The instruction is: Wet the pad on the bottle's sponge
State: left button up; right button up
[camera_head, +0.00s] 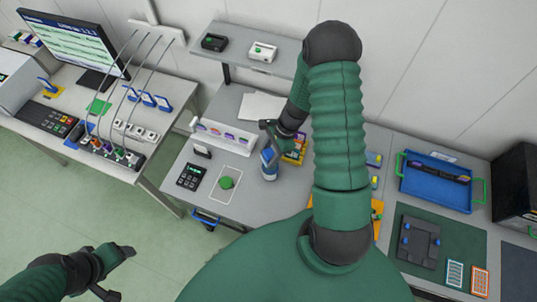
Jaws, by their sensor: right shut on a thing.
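My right gripper (272,135) is over the middle of the grey bench, directly above a small bottle. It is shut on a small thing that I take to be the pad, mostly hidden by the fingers. The bottle (270,172) is pale with blue near its top and stands upright on the bench. Its sponge is not clear, and I cannot tell whether the held thing touches it. A round green piece (226,183) lies in a white-outlined rectangle left of the bottle. My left gripper (114,272) is low at the left, over the floor, open and empty.
A white rack (222,137) with coloured ovals stands behind the bottle on the left. A dark keypad device (191,177) is at the bench's left edge. A yellow tray (296,150) is close right of the gripper. A blue tray (436,185) is farther right.

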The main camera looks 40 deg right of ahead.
aim_at(268, 153)
jog(key=p+v, duration=0.1)
jog(key=v, duration=0.1)
jog(key=p+v, duration=0.1)
jog(key=shift+w+a+r+p, duration=0.15)
jog(key=shift+r+p, duration=0.15)
jog(key=shift+r, duration=0.15)
jog(key=shift+a+r+p, duration=0.15)
jog(key=shift+r+p, duration=0.45)
jog(key=shift+r, duration=0.15)
jog(key=shift+a, duration=0.2)
jog(key=shift+d, duration=0.25)
